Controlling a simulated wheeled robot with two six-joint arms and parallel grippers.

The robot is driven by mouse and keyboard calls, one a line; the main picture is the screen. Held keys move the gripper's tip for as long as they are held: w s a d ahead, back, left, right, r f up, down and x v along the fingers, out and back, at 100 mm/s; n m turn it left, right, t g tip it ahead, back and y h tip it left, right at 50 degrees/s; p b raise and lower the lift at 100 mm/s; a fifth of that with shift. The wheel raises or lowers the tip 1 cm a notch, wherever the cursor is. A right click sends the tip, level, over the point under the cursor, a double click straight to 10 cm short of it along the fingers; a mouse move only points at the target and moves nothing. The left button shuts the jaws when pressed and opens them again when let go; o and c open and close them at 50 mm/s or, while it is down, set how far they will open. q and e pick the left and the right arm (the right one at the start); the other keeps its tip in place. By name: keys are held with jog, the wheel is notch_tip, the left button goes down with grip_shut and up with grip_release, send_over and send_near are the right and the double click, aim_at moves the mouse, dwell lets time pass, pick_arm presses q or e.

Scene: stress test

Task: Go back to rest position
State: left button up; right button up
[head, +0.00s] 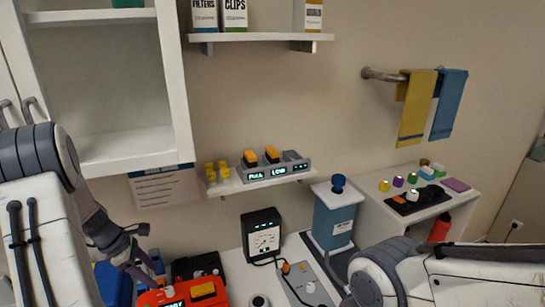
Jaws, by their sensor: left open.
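My left arm comes in from the left edge. Its dark gripper (143,256) is open above the left part of the worktable, close to an orange device (180,293) with a yellow block on top. I see nothing held between its fingers; whether it touches the device I cannot tell. My right arm reaches in from the lower right, with its pale link and dark joint in front of the table. The right gripper is out of view.
A black gauge box (262,234) and a blue canister (335,214) stand on the table. A shelf holds a charger (275,168) with yellow batteries. An open white cabinet (105,90) hangs above left. A side table (400,222) with coloured knobs stands right.

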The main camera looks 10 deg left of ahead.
pick_arm(q)
jog(key=s+d+r+m+y, duration=0.2)
jog(key=s+d+r+m, duration=0.15)
jog(key=d+m, duration=0.75)
jog(key=s+d+r+m+y, duration=0.2)
jog(key=d+r+m, duration=0.2)
jog(key=d+m, duration=0.7)
jog(key=s+d+f+m+g+h+b, duration=0.1)
jog(key=s+d+f+m+g+b, duration=0.1)
jog(key=s+d+m+b, duration=0.6)
jog(key=s+d+m, duration=0.1)
jog(key=s+d, duration=0.5)
jog(key=d, duration=0.1)
jog(key=shift+f, duration=0.25)
